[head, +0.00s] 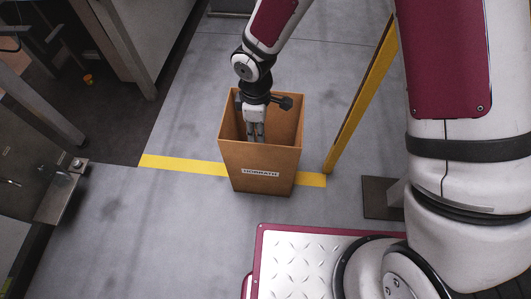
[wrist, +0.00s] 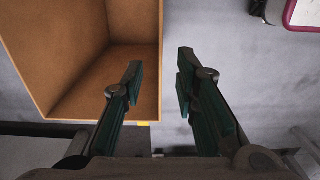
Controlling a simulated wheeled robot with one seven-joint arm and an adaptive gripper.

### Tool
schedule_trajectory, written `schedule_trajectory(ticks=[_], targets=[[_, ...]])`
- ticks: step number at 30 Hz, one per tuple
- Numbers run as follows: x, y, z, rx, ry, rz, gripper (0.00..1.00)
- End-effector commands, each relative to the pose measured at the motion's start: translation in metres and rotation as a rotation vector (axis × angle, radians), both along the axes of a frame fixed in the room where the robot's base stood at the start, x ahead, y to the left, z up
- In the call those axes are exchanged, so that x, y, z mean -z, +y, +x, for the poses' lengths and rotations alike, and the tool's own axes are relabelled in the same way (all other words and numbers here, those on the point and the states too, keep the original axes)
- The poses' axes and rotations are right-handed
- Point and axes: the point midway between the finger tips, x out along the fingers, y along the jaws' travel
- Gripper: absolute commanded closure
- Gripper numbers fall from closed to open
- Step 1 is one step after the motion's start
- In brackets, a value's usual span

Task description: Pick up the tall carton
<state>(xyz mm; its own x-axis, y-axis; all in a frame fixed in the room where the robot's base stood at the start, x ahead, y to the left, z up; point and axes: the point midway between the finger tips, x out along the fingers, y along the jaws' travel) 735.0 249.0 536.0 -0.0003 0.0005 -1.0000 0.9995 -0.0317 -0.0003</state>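The tall carton (head: 262,166) is an open-topped brown box with a white label on its near side. It stands upright on the floor in the middle of the head view. Its inside and one rim fill the left of the wrist view (wrist: 66,62). My gripper (head: 256,136) points down at the carton's near rim in the head view. In the wrist view my gripper (wrist: 158,76) is open, one finger over the carton's inside and the other beyond its wall. The rim runs between the fingers, with gaps showing on both sides. How deep the fingertips reach is unclear.
A yellow floor line (head: 184,164) passes by the carton. Grey machinery (head: 118,45) and a small orange object (head: 88,80) are at the left. Grey floor around the carton is mostly clear.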

Motion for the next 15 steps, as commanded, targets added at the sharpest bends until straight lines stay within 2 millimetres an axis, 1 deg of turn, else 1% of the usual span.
schedule_trajectory(ticks=[1,6,9,15], targets=[[0.015,0.000,0.000,0.000,0.002,-0.001,0.72],[0.042,-0.001,0.000,0.001,0.001,-0.001,0.72],[0.050,-0.001,0.000,0.001,0.001,-0.001,0.72],[0.057,-0.001,0.000,0.002,0.000,0.000,0.72]])
